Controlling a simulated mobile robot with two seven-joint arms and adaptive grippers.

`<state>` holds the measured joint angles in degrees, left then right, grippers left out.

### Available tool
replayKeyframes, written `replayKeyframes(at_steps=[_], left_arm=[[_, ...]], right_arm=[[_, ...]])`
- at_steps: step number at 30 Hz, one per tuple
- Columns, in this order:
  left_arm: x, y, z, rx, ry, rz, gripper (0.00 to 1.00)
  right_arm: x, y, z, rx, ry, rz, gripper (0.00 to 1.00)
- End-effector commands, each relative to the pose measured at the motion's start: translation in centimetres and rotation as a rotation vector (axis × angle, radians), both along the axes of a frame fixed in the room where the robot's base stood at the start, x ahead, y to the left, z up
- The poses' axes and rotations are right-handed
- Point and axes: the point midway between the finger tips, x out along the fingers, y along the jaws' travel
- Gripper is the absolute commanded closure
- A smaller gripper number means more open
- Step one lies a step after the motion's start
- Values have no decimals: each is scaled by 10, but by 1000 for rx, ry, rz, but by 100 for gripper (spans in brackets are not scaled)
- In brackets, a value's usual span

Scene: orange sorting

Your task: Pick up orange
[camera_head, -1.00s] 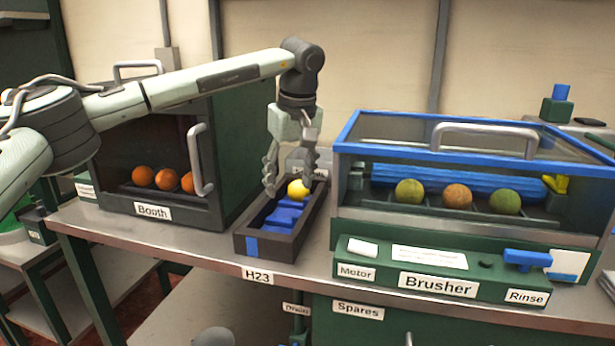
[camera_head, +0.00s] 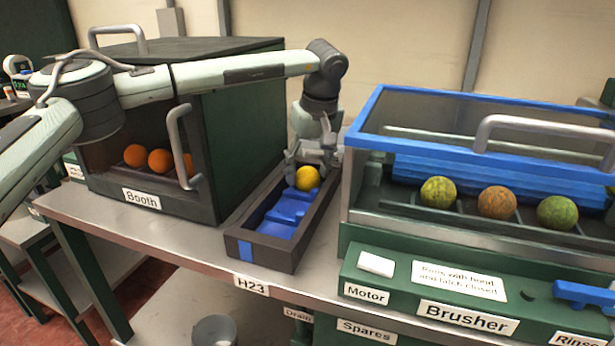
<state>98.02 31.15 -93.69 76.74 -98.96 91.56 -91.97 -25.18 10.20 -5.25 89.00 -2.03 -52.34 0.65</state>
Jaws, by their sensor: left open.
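A yellow-orange fruit (camera_head: 308,178) lies in the far part of a dark tray (camera_head: 246,250) with blue inserts, between the booth and the brusher. My left gripper (camera_head: 312,170) is open and points down over the tray's far end, with its fingers around or just behind the fruit; I cannot tell whether they touch it. Several oranges (camera_head: 160,161) sit inside the booth (camera_head: 230,120). A greenish-yellow fruit (camera_head: 438,191), a brownish-orange fruit (camera_head: 497,202) and a green fruit (camera_head: 557,212) sit in a row in the brusher (camera_head: 365,126). My right gripper is not in view.
The booth's handled door stands left of the tray and the brusher's blue-rimmed case stands close on its right. The metal bench (camera_head: 180,245) has a bare strip along its front edge. A grey bin (camera_head: 214,330) is below.

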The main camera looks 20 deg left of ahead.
Motion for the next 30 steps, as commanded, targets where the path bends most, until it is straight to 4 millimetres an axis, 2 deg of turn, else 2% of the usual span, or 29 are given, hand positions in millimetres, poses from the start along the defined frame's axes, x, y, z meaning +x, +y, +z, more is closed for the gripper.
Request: replayKeyframes(at_steps=[9,19,26,30], left_arm=[[1,2,-7,0,0,0,43],[1,1,-6,0,0,1,83],[2,1,-5,0,-2,1,83],[2,1,9,-1,-4,1,83]], right_arm=[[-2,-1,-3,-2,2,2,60],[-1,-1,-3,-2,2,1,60],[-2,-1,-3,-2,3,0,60],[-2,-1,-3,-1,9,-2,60]])
